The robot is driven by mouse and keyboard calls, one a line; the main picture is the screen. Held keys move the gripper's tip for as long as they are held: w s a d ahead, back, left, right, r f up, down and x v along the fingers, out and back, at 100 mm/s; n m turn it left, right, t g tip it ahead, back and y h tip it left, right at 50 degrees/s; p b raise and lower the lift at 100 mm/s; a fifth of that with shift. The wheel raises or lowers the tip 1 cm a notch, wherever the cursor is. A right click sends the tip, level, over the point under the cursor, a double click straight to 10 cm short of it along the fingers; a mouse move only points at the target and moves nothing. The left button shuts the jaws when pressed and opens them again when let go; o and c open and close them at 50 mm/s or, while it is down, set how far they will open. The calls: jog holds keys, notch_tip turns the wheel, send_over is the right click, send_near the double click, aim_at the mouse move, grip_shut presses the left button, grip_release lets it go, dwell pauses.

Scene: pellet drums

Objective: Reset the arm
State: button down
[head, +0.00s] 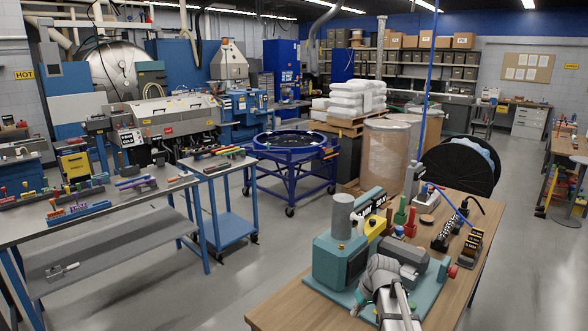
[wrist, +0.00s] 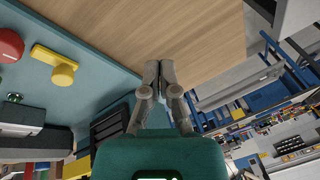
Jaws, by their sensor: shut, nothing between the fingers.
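My gripper (wrist: 159,68) shows in the wrist view with its two grey fingers together and nothing between them. Its fingertips appear over the wooden tabletop (wrist: 190,28), next to the edge of a teal base plate (wrist: 95,48). I cannot tell the height above the table. In the head view, my arm reaches in from the bottom edge in front of a teal bench machine (head: 328,262) on the wooden table (head: 275,318); the fingertips cannot be made out there.
A blue-framed round stand (head: 290,160), a drum (head: 386,150) and a cart (head: 222,180) stand beyond.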

jog(key=s+f+m+h, duration=0.1)
jog(key=s, duration=0.6)
jog(key=s+a+f+m+g+h+b, duration=0.1)
jog(key=s+m+h, duration=0.1)
jog(key=s, duration=0.6)
jog(key=shift+a+f, duration=0.2)
jog(key=shift+a, duration=0.1)
